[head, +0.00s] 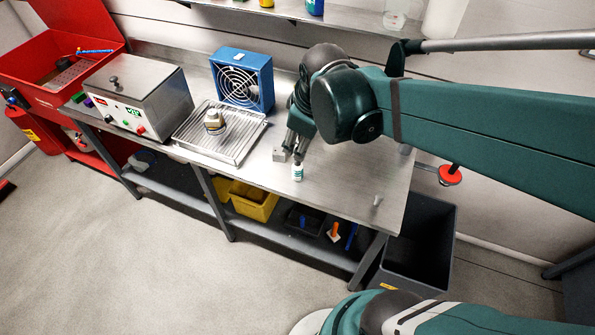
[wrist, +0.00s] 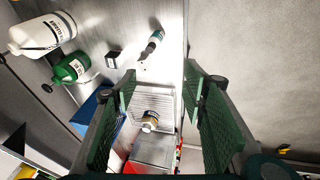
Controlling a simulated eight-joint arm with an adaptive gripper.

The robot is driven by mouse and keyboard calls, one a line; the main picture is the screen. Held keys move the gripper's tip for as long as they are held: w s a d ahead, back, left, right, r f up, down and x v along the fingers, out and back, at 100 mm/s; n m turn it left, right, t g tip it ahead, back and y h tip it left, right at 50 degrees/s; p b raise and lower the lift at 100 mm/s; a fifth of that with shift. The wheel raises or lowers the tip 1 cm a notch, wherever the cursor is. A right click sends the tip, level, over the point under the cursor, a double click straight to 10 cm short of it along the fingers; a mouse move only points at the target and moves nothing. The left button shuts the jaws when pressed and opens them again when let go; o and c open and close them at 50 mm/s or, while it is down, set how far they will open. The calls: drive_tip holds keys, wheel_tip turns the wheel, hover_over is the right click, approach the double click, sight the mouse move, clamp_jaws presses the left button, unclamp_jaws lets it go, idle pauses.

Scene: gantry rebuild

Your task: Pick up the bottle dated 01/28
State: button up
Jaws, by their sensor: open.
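A small white bottle with a green label (head: 297,172) stands near the bench's front edge in the head view, just below my gripper (head: 294,152). A second small pale bottle-like item (head: 377,199) stands farther right on the bench. A larger white jar (head: 213,121) sits on the wire rack; it also shows in the wrist view (wrist: 150,121). My gripper (wrist: 160,75) is open, its green fingers wide apart with nothing held. No date is readable on any bottle.
Left of my gripper are the wire rack (head: 238,146), a blue fan (head: 242,80) and a metal box with buttons (head: 130,95). The wrist view shows a large white bottle (wrist: 40,34) and a green bottle (wrist: 72,68). The bench (head: 345,165) is mostly clear on the right.

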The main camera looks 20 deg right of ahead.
drive_tip(key=w+d+f+n+g+b, duration=0.1)
drive_tip(key=w+f+n+g, duration=0.1)
drive_tip(key=w+f+n, duration=0.4)
drive_tip(key=n+g+b, duration=0.1)
drive_tip(key=n+g, duration=0.1)
drive_tip(key=n, duration=0.2)
hover_over(298, 169)
drive_tip(key=f, duration=1)
drive_tip(key=shift+w+d, duration=0.25)
drive_tip(key=shift+w, duration=0.15)
drive_tip(key=shift+w+d+f+n, duration=0.1)
drive_tip(key=shift+w+f+n, duration=0.1)
drive_tip(key=shift+f+n, duration=0.4)
drive_tip(key=shift+f, duration=0.25)
drive_tip(key=shift+f+b, duration=0.3)
drive_tip(key=shift+f, duration=1)
drive_tip(key=shift+f, duration=0.1)
drive_tip(key=shift+w+f, duration=0.15)
drive_tip(key=shift+f, duration=2.35)
